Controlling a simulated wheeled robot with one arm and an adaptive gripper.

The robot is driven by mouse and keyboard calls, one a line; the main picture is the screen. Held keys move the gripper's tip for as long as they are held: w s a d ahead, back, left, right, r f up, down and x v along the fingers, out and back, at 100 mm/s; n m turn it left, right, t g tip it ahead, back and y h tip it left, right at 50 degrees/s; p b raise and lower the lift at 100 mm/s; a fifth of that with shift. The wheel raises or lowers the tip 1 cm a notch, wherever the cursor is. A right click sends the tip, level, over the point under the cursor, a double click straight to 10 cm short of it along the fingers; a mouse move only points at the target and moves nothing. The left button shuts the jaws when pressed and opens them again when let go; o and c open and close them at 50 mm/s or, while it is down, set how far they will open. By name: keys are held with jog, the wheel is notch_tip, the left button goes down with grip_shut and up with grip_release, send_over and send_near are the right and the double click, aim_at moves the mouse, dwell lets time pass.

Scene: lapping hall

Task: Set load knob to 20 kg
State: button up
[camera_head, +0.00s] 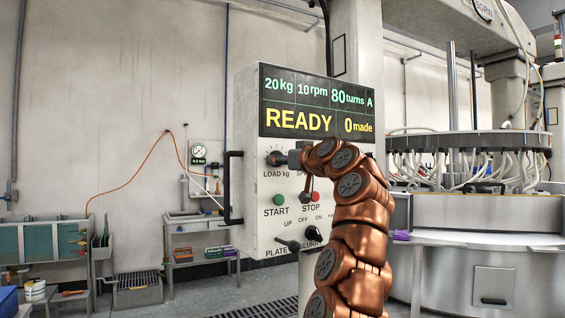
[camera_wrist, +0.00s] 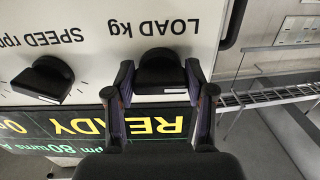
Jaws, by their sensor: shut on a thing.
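The load knob (camera_wrist: 160,68) is a black knob on the white control panel, under the upside-down words LOAD kg in the wrist view. My gripper (camera_wrist: 160,84) has one finger on each side of the knob and is shut on it. In the head view my gripper (camera_head: 291,158) is at the knob above LOAD kg, seen from the side, and the arm covers part of the panel. The display (camera_head: 317,103) reads 20 kg, 10 rpm, 80 turns, A, READY and 0 made.
The speed knob (camera_wrist: 42,80) stands beside the load knob. Below are a green START button (camera_head: 278,199), a red STOP button (camera_head: 311,197) and two lower switches, PLATE (camera_head: 289,244) and SLURRY (camera_head: 313,235). A black handle (camera_head: 229,188) sticks out at the panel's left edge.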

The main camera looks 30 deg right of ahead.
dwell(0.4)
jog(key=o, duration=1.2)
jog(key=shift+c, duration=0.2)
jog(key=shift+s, duration=0.1)
jog(key=s, duration=1.1)
jog(key=shift+s, duration=0.4)
jog(key=shift+w, duration=0.1)
